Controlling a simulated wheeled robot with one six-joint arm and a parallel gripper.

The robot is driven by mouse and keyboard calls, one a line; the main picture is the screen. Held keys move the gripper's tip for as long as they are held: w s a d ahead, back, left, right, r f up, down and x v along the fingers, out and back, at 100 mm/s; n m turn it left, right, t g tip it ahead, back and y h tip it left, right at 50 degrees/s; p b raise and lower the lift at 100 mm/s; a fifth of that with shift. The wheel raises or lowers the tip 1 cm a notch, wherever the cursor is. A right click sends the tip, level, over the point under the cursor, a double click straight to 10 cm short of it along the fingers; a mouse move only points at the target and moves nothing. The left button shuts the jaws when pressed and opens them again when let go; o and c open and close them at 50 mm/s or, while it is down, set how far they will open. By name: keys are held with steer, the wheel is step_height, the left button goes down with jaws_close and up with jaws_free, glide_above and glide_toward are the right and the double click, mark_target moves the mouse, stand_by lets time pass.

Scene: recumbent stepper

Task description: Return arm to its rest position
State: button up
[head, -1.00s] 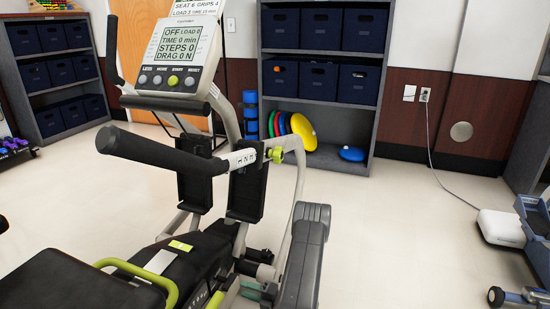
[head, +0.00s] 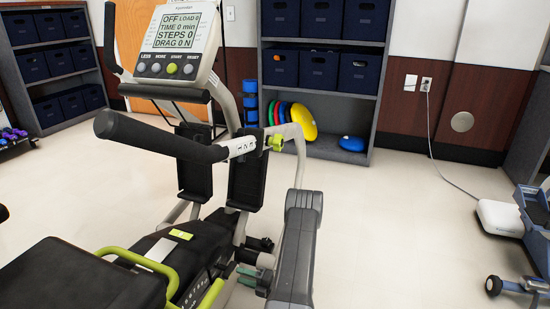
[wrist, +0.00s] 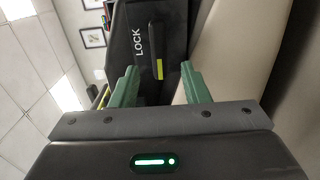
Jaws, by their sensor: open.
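My gripper (wrist: 158,72) shows in the wrist view with two green fingers spread apart and nothing between them. Beyond the fingers is a black panel marked LOCK (wrist: 145,35) with a small lever (wrist: 157,55) that has a yellow-green end. I cannot tell whether a finger touches the panel. In the head view my grey arm (head: 302,225) stands at the right side of the stepper (head: 185,255). The green fingers of my gripper (head: 246,271) show low beside the stepper's frame, partly hidden.
The stepper's black handlebar (head: 160,138) reaches out left of my arm. Its console (head: 172,40) reads OFF. A shelf with blue bins (head: 320,70) stands behind. Clear floor (head: 400,240) lies to the right, up to a blue-grey wheeled device (head: 530,225).

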mark_target(232, 272)
steer(key=b+x, duration=0.1)
steer(key=x, duration=0.5)
steer(key=shift+a+b, duration=0.25)
steer(key=shift+b, duration=0.1)
steer(key=m, duration=0.3)
steer(key=shift+d+r, duration=0.15)
steer(key=shift+r, duration=0.05)
steer(key=shift+w+r+m+p, duration=0.1)
steer(key=shift+m+p, duration=0.8)
steer(key=shift+m, duration=1.2)
